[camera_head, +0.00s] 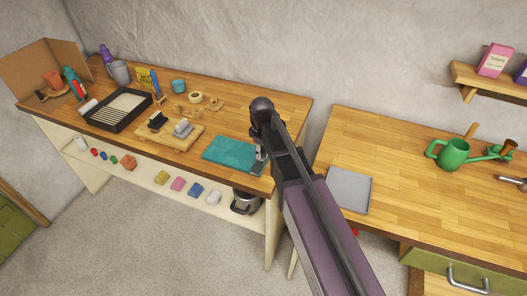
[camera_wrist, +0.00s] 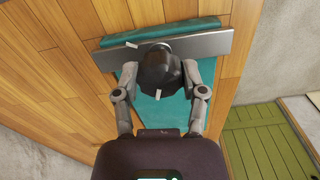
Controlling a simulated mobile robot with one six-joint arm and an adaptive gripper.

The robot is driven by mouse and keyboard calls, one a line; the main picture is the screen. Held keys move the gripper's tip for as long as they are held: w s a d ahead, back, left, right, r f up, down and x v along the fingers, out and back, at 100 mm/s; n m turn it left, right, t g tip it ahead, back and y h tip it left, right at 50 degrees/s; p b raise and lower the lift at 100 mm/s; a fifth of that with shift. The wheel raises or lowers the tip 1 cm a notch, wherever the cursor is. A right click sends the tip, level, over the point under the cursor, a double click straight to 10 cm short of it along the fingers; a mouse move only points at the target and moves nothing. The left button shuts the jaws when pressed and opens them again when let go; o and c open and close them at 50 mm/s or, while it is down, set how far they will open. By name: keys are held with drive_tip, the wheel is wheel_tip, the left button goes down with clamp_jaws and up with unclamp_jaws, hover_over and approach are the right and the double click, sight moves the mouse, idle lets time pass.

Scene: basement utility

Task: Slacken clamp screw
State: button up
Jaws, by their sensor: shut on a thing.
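In the wrist view my gripper (camera_wrist: 163,78) is shut on a dark, round knob, which looks like the clamp screw (camera_wrist: 160,62). One finger is on each side of it. Small white marks show near the knob. The knob sits over a flat grey bar (camera_wrist: 108,58) that lies across a teal mat (camera_wrist: 204,24). In the head view my gripper (camera_head: 259,157) reaches down to the right end of the teal mat (camera_head: 228,150) on the left bench. My arm hides most of the clamp there.
The left wooden bench (camera_head: 222,100) also holds a wooden board (camera_head: 193,142) with small parts, a black slatted tray (camera_head: 97,120) and a tape roll (camera_head: 195,97). A grey tray (camera_head: 349,190) and a green watering can (camera_head: 453,153) stand on the right bench. A gap separates the benches.

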drive_tip(key=shift+s+n, duration=0.2)
drive_tip(key=shift+n, duration=0.2)
drive_tip(key=o, duration=1.1)
drive_tip(key=shift+o, duration=0.2)
drive_tip(key=shift+w, duration=0.15)
drive_tip(key=s+d+m, duration=0.4)
drive_tip(key=d, duration=0.2)
drive_tip(key=s+d+m, duration=0.4)
drive_tip(key=d+m, duration=0.1)
drive_tip(key=d, duration=0.2)
drive_tip(key=s+d+m, duration=0.4)
drive_tip(key=s+d, duration=0.1)
drive_tip(key=d, duration=0.1)
drive_tip(key=shift+d, duration=0.35)
